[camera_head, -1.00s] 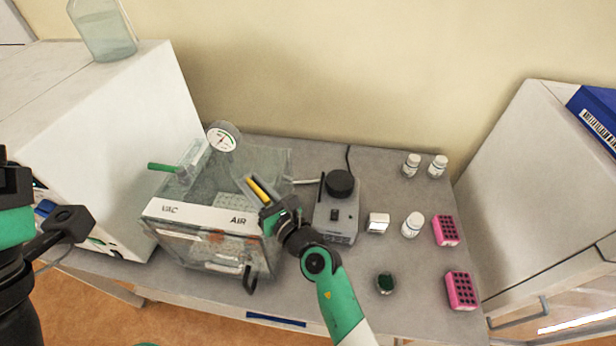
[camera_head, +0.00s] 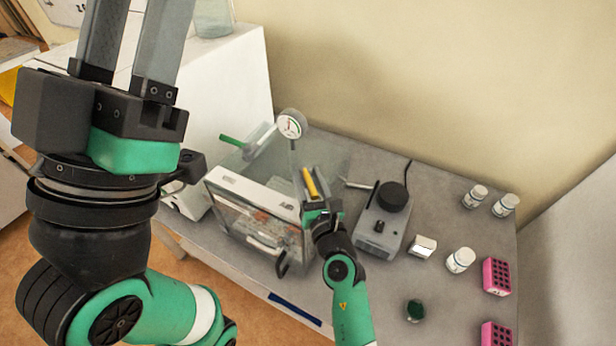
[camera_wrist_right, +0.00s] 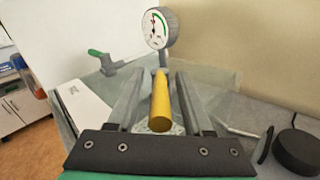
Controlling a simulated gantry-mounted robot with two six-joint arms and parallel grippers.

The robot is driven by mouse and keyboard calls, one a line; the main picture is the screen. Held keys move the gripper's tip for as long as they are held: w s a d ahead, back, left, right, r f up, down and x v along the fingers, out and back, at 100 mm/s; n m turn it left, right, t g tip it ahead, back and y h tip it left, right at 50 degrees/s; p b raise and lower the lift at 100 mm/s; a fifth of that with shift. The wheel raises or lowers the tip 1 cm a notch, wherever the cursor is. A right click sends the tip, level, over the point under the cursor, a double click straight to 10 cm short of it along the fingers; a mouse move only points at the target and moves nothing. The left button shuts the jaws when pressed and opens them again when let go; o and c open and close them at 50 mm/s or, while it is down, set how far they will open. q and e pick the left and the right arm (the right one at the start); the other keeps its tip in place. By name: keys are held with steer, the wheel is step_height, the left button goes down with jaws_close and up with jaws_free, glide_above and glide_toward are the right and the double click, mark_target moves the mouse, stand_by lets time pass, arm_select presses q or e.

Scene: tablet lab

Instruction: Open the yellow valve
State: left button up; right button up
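The yellow valve (camera_head: 311,184) is a short yellow handle on top of a clear vacuum chamber (camera_head: 262,222) with a white front strip. It also shows in the right wrist view (camera_wrist_right: 161,102), lying lengthwise between my fingers. My right gripper (camera_head: 316,186) is open, with one finger on each side of the yellow handle; the right wrist view (camera_wrist_right: 158,80) shows a gap on both sides. My left gripper (camera_head: 133,30) is large at the upper left of the head view, open and empty, its fingertips cut off by the top edge. The valve's base is partly hidden.
A green valve handle (camera_head: 231,141) and a round gauge (camera_head: 291,124) stand on the chamber's far side. A grey device with a black knob (camera_head: 392,196) stands to the right, then white bottles (camera_head: 460,260) and pink racks (camera_head: 497,276). A white cabinet (camera_head: 235,75) stands behind left.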

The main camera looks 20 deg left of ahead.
mark_target(316, 197)
steer(key=p+v, duration=0.1)
steer(key=p, duration=0.1)
steer(key=p+v, duration=0.2)
steer(key=shift+s+d+r+p, duration=0.2)
steer(key=shift+s+r+p, duration=0.1)
steer(key=shift+r+p, duration=0.1)
steer(key=p+v, duration=0.1)
steer(key=v, duration=0.1)
steer(key=p+v, duration=0.1)
steer(key=v, duration=0.1)
steer(key=p+v, duration=0.1)
steer(key=v, duration=0.1)
steer(key=shift+s+d+f, duration=0.25)
steer(key=shift+s+f, duration=0.05)
steer(key=shift+s+d+f+p, duration=0.15)
steer(key=shift+s+d+p, duration=0.2)
steer(key=shift+s, duration=0.1)
steer(key=shift+c, duration=0.3)
